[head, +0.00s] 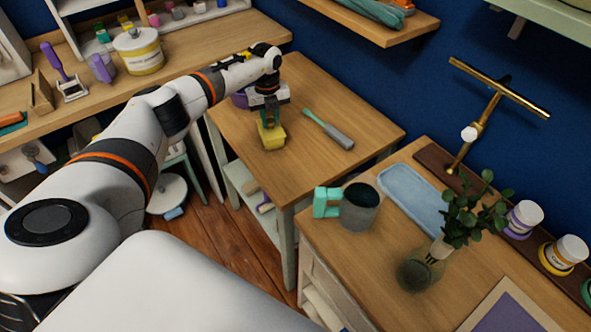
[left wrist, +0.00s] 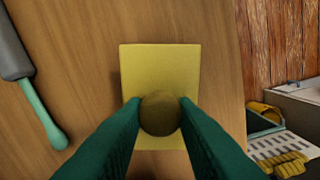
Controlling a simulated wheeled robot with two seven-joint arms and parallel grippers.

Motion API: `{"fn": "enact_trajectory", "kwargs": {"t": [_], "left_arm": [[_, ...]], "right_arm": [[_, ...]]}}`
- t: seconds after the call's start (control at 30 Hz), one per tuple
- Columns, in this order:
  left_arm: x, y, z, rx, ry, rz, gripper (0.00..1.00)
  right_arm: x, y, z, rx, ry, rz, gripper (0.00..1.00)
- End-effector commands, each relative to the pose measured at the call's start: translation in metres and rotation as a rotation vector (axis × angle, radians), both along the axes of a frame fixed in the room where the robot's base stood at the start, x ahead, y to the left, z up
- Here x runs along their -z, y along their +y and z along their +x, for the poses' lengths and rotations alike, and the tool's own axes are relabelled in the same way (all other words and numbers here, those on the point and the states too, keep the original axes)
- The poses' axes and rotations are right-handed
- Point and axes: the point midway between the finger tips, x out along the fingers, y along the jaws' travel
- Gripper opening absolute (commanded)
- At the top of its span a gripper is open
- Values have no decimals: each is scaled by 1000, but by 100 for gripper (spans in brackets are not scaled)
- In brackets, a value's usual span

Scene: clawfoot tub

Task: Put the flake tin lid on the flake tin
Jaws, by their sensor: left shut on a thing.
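A square yellow piece with a round knob, which looks like the flake tin lid (head: 271,141), is over the middle table in the head view. My left gripper (head: 267,121) points down and is shut on its knob. In the left wrist view the two green fingers (left wrist: 160,114) pinch the brownish round knob, with the flat yellow top of the lid (left wrist: 160,68) around it. I cannot tell whether the lid touches the table or whether a tin is under it. No separate flake tin can be made out with certainty. My right gripper is not in view.
A tool with a grey handle and teal tip (head: 330,130) lies right of the lid. A purple bowl-like thing (head: 238,98) is partly hidden behind my gripper. A mug (head: 358,207), blue tray (head: 412,198) and plant vase (head: 421,268) stand on the nearer table. A white-and-yellow jar (head: 140,58) stands back left.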

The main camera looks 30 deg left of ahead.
Motion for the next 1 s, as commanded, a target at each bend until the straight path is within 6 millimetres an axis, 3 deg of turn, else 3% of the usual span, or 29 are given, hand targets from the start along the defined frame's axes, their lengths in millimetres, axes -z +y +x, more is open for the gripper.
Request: {"fn": "enact_trajectory", "kwargs": {"t": [0.13,0.17,0.3,1.0], "left_arm": [[-1,0,0,0,0,0,0],[-1,0,0,0,0,0,29],[-1,0,0,0,0,0,51],[-3,0,0,0,0,0,51]], "right_arm": [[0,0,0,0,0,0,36],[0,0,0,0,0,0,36],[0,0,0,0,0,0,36],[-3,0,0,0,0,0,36]]}}
